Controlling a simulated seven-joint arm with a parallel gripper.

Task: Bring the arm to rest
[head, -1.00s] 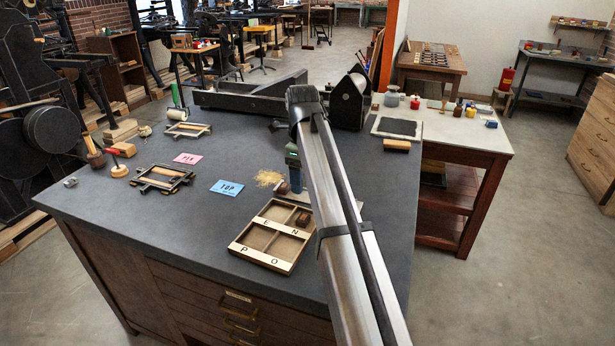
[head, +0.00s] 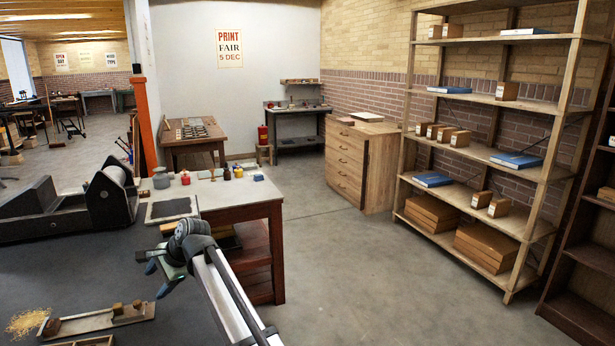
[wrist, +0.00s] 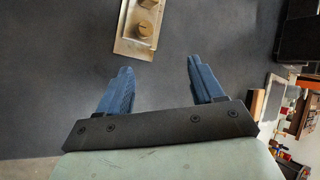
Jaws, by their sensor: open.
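My gripper (head: 153,274) is at the end of my raised arm, over the right part of the dark worktop (head: 60,262) in the head view. In the wrist view its two blue fingers (wrist: 159,76) stand apart with nothing between them. A long flat holder (head: 85,321) with small brown blocks on it lies on the worktop to the lower left of the gripper. It also shows in the wrist view as a metal strip (wrist: 128,40) with two brown knobs, beyond the fingertips and apart from them.
A black proof press (head: 112,200) stands on the worktop behind. The side table (head: 230,196) carries a dark slab (head: 171,208) and several small jars. Straw-coloured scraps (head: 27,322) lie at the lower left. Open shelves (head: 480,150) stand at the right, with clear floor before them.

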